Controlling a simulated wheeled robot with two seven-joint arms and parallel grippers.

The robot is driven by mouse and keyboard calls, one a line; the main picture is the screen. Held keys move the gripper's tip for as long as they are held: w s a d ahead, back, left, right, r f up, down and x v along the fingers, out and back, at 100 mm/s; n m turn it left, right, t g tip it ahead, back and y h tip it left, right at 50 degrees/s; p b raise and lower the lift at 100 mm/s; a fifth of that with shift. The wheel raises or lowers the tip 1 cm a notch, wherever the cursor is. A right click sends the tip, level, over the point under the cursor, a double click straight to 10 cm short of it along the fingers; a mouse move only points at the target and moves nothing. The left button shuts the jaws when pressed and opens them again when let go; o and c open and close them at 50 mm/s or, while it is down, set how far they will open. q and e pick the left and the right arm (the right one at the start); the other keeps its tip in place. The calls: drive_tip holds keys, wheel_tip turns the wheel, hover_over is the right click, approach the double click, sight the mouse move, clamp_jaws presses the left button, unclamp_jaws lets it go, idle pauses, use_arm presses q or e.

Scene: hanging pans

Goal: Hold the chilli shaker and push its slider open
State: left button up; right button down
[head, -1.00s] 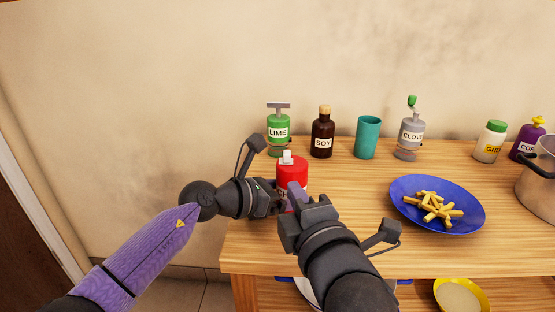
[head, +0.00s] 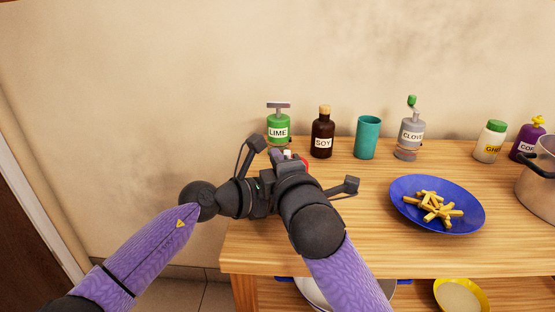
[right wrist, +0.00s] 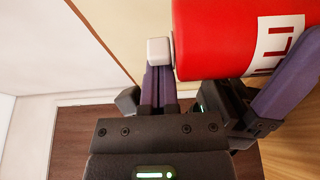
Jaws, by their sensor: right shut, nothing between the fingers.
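The red chilli shaker (right wrist: 225,35) lies across the top of the right wrist view, with part of its white label showing. Its white slider (right wrist: 159,50) sits at the shaker's left end in that view. In the head view the shaker (head: 305,162) is mostly hidden behind my right gripper (head: 289,166). My left gripper (head: 262,195) is shut on the shaker's body; a purple finger shows beside it in the right wrist view. My right gripper (right wrist: 160,72) is shut and empty, its fingertips right at the slider; I cannot tell whether they touch.
Behind stand a green lime bottle (head: 278,130), a soy bottle (head: 322,135), a teal cup (head: 368,137) and a grey clove bottle (head: 410,138). A blue plate (head: 405,210) of fries and a pot (head: 542,180) are right. The wooden table (head: 375,245) is clear between.

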drive_tip(key=shift+d, duration=1.15)
drive_tip(key=v, duration=1)
